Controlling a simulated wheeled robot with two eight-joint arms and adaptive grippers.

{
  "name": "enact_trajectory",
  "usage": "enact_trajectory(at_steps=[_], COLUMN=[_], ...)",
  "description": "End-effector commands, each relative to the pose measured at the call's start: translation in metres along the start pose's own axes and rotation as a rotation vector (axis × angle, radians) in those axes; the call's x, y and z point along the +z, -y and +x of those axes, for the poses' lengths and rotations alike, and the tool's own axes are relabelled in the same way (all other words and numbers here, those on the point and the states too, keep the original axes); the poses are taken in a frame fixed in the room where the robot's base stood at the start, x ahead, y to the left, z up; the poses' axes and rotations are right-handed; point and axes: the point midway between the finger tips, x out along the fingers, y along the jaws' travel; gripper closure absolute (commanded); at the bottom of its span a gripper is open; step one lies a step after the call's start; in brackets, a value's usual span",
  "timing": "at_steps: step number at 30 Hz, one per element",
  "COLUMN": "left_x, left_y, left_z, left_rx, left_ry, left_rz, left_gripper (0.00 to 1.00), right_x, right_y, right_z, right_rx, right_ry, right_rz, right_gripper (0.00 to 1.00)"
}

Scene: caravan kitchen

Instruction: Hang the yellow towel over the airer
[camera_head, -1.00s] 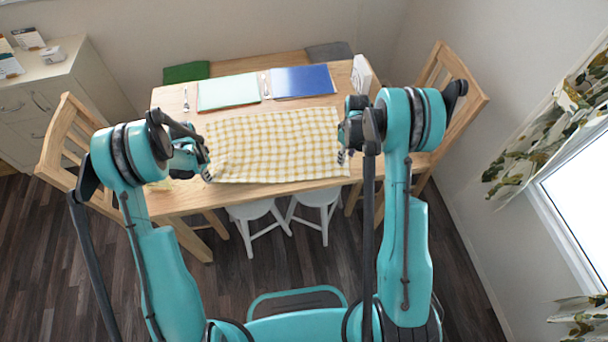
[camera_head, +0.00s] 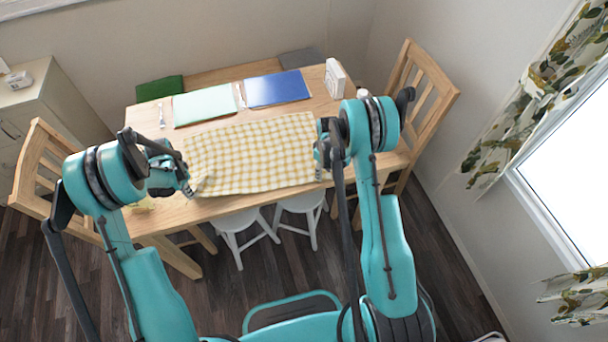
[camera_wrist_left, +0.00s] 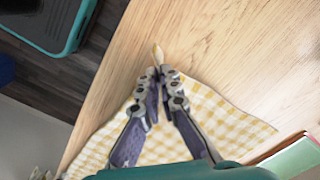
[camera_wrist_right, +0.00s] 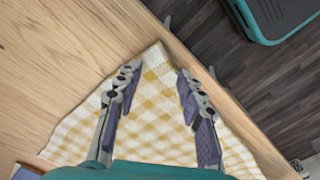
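The yellow-and-white checked towel (camera_head: 250,155) lies spread flat on the wooden table, near its front edge. My left gripper (camera_head: 187,187) is at the towel's front left corner; in the left wrist view its fingers (camera_wrist_left: 160,72) are closed with a small bit of the towel (camera_wrist_left: 157,53) poking out between the tips. My right gripper (camera_head: 320,172) is at the front right corner; in the right wrist view its fingers (camera_wrist_right: 157,70) are spread apart on either side of the towel corner (camera_wrist_right: 155,60). I cannot make out an airer in these views.
The table (camera_head: 155,218) also bears a green folder (camera_head: 205,105), a blue folder (camera_head: 278,88) and a white box (camera_head: 335,78) at the back. Wooden chairs stand left (camera_head: 40,175) and right (camera_head: 430,95). White stools (camera_head: 240,225) sit under the front edge. A pale object (camera_head: 490,337) peeks in at bottom right.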

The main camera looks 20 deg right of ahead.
Motion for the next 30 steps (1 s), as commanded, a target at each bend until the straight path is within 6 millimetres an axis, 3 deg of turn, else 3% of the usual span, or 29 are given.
enact_trajectory(at_steps=[15,24,30], left_x=[0.0001,0.0001,0.0002], left_y=[0.0,0.0001,0.0002], left_z=[0.0,0.0001,0.0001], left_rx=[0.0,0.0,0.0], left_ry=[0.0,0.0,0.0], left_rz=[0.0,0.0,0.0], left_gripper=[1.0,1.0,1.0], right_x=[0.0001,0.0001,0.0001], right_y=[0.0001,0.0001,0.0], right_z=[0.0049,0.0049,0.0048], right_rx=[0.0,0.0,0.0], right_ry=[0.0,0.0,0.0], right_rz=[0.0,0.0,0.0], right_gripper=[0.61,0.99,1.0])
